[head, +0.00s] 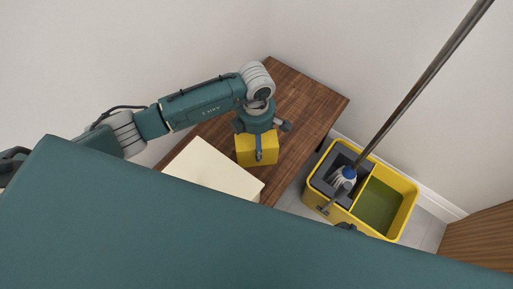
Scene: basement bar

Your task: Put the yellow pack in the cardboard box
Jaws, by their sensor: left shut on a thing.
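The yellow pack (246,152) is at the wooden table, beneath my left gripper (260,146). My left gripper points down and is shut on the pack, with one finger showing across the pack's near face. I cannot tell whether the pack's underside touches the table. A pale cream, flat-topped, box-like thing (208,172) is just left of the pack; I cannot tell whether it is the cardboard box, and no open top shows on it. My right gripper is not in view.
The wooden table (305,98) is bare behind and right of the pack. A yellow mop bucket (411,209) stands on the floor to the right, with a long mop handle (425,80) leaning up from it. White walls close in the back.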

